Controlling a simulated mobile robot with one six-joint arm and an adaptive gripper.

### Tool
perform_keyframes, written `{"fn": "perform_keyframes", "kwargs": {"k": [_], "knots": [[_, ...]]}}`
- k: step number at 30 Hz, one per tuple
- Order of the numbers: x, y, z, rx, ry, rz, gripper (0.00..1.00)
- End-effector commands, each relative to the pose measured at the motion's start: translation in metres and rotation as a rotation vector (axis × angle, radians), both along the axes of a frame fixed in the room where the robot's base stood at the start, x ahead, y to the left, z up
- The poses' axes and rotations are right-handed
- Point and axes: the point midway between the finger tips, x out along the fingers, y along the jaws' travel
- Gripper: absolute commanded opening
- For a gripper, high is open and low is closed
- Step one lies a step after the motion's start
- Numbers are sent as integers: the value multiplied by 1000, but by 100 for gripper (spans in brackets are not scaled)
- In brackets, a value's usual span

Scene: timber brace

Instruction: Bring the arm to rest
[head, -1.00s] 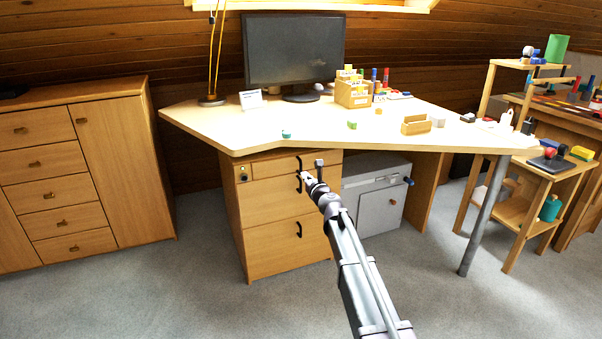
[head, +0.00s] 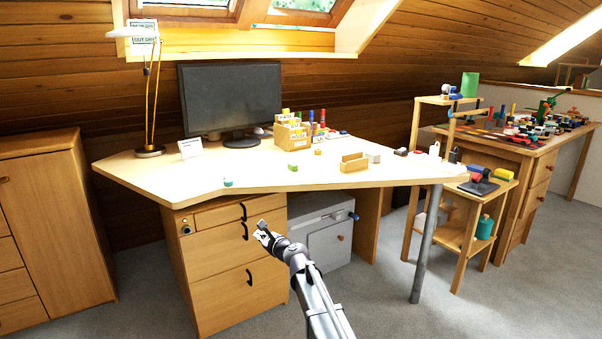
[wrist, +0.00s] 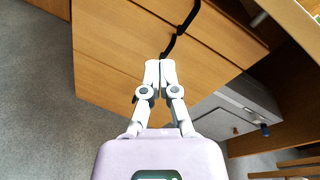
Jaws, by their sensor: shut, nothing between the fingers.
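My gripper (head: 263,229) is at the end of my arm, in front of the wooden drawer cabinet (head: 225,268) under the desk. In the wrist view my gripper (wrist: 160,66) has its two fingers together and nothing between them. Behind the fingertips in that view are the drawer fronts (wrist: 115,55) and a black handle (wrist: 182,30). I cannot tell whether the fingertips touch the cabinet. The drawers look closed.
The desk (head: 250,175) above holds a monitor (head: 230,98), a wooden organizer (head: 292,136) and small blocks. A grey cabinet (head: 328,245) stands right of the drawers. A metal desk leg (head: 426,245) and a shelf cart (head: 460,235) are further right. Carpet lies in front.

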Motion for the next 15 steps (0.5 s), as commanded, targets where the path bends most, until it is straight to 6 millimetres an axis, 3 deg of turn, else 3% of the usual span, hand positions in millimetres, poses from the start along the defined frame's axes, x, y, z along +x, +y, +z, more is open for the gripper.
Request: {"fn": "perform_keyframes", "kwargs": {"k": [1, 8, 15], "knots": [[-17, -12, -1, -98, -39, 39, 0], [-77, -60, -32, -576, -202, 270, 0], [-146, -127, -70, -1027, -299, 570, 0]]}}
